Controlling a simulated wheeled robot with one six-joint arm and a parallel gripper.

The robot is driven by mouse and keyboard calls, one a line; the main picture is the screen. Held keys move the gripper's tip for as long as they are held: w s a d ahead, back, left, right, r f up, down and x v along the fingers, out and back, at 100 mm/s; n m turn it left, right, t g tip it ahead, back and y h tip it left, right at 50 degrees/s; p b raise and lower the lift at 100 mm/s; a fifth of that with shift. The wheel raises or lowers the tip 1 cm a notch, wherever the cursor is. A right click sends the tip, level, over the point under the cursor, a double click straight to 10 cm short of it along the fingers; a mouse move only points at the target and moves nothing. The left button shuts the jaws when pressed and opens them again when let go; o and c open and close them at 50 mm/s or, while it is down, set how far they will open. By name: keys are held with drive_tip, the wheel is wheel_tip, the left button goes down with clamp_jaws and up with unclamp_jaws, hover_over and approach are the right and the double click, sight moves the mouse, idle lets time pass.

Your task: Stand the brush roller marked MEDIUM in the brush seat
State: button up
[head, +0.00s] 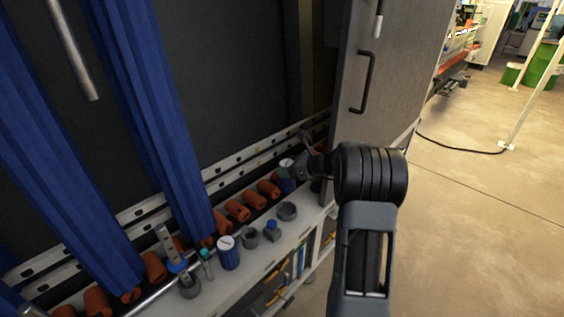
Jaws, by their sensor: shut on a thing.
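My gripper (297,168) is at the right end of the shelf, near the grey door. It is shut on a short blue roller with a pale top (286,185), held roughly upright beside the orange cylinders. Whether its base touches anything is hard to tell. A second blue roller with a white top (228,254) stands on the shelf further left. No MEDIUM marking is readable on either. A grey open ring (287,211) and another grey ring-shaped holder (249,239) sit on the shelf in front; I cannot tell which is the brush seat.
Several orange cylinders (238,211) line the back of the shelf (262,262). A small blue block (272,231) and a metal tool with a blue clamp (172,250) stand on it.

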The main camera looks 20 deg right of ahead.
drive_tip(key=shift+w+d, duration=0.25)
drive_tip(key=shift+d, duration=0.05)
drive_tip(key=shift+a+f+b, duration=0.3)
drive_tip(key=shift+f+b, duration=0.55)
wheel_tip(320, 180, down, 4)
drive_tip(key=b, duration=0.3)
drive_tip(key=shift+d+f+b, duration=0.1)
drive_tip(key=shift+b, duration=0.2)
drive_tip(key=shift+f+b, duration=0.7)
drive_tip(key=shift+f, duration=0.3)
drive_tip(key=shift+s+f+b, duration=0.1)
drive_tip(key=shift+f+b, duration=1.85)
drive_tip(key=shift+f, duration=1.2)
drive_tip(key=o, duration=1.1)
drive_tip(key=p+v, duration=0.3)
drive_tip(key=v, duration=1.1)
drive_tip(key=shift+f, duration=0.1)
